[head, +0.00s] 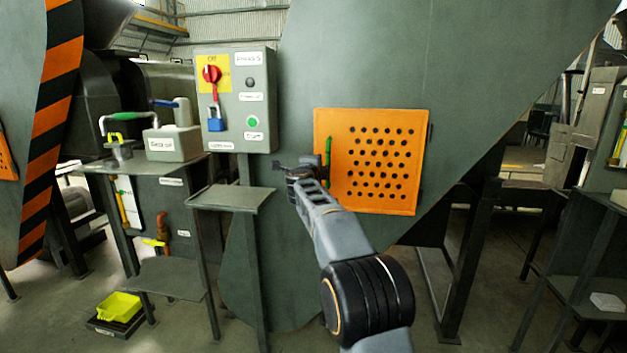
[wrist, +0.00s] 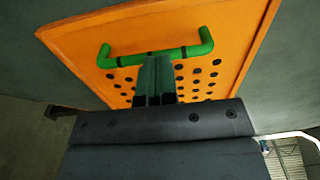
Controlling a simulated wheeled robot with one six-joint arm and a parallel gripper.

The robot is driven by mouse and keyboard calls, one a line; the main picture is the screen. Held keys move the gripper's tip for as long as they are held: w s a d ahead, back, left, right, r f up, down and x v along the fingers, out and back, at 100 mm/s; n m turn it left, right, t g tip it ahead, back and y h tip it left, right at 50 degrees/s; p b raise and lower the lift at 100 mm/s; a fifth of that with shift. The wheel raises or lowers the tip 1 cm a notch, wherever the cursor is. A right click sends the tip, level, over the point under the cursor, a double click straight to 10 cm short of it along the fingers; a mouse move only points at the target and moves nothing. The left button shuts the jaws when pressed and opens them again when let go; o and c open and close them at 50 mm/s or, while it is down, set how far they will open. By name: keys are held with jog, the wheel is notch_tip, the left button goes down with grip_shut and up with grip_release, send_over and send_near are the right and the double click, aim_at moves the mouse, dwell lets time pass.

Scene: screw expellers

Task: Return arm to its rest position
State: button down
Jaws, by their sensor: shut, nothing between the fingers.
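My arm reaches forward in the head view, and my gripper (head: 298,167) is in front of the green machine, at the left edge of an orange perforated panel (head: 421,162). In the wrist view the shut fingers (wrist: 155,78) point at the panel (wrist: 90,50), close to its green handle (wrist: 196,50). The fingers look empty. The handle also shows in the head view (head: 327,158), just right of the gripper. I cannot tell whether the fingertips touch the handle. The panel lies against the machine face.
A control box (head: 263,105) with a red switch and blue padlock stands left of my gripper, above a small shelf (head: 232,197). A stand with a gear oil can (head: 173,146) is further left. A yellow tray (head: 118,307) sits low at the left. Dark steel legs (head: 468,250) stand at right.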

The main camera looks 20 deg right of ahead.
jog(key=s+a+r+n+y+p, duration=0.8)
jog(key=s+a+n+y+p, duration=0.2)
jog(key=s+a+n+p, duration=0.3)
jog(key=s+f+n+g+p, duration=0.3)
jog(key=s+n, duration=0.1)
jog(key=s, duration=0.5)
jog(key=s+a+f+n+g+p, duration=0.1)
jog(key=s+f+n+g+p, duration=0.2)
jog(key=s, duration=0.7)
jog(key=s+f+n+g+p, duration=0.3)
jog(key=s+n+g+p, duration=0.1)
jog(key=s, duration=0.5)
jog(key=shift+s+a+n+g+p, duration=0.15)
jog(key=shift+s+n+g+p, duration=0.2)
jog(key=shift+g+p, duration=0.3)
